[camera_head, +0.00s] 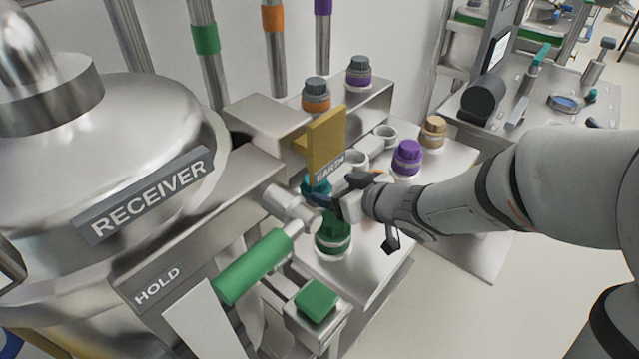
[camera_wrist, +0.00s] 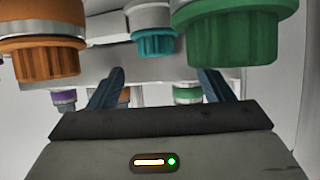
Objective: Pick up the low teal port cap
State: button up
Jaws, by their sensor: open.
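The low teal port cap (camera_head: 317,186) is on the metal rack in the head view, just behind my fingertips and partly hidden by them. In the wrist view the teal cap (camera_wrist: 156,43) shows ribbed sides under a white collar, beyond and between the fingers. My gripper (camera_head: 322,201) reaches in from the right. In the wrist view my gripper (camera_wrist: 161,80) has its two dark blue fingers spread wide with nothing between them. A gap to the teal cap seems to remain, but contact cannot be told from the head view.
A green cap (camera_head: 333,232) stands just below my gripper. A yellow EARTH plate (camera_head: 326,142) rises above the teal cap. A green handle (camera_head: 252,266) is at lower left. A purple cap (camera_head: 407,157) stands to the right. In the wrist view an orange cap (camera_wrist: 40,58) and a green cap (camera_wrist: 230,36) flank the teal one.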

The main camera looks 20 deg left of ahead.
aim_at(317, 179)
jog(key=x, duration=0.7)
jog(key=shift+w+a+r+b, duration=0.1)
jog(key=shift+w+r+b, duration=0.15)
jog(key=shift+w+b, duration=0.15)
jog(key=c, duration=1.2)
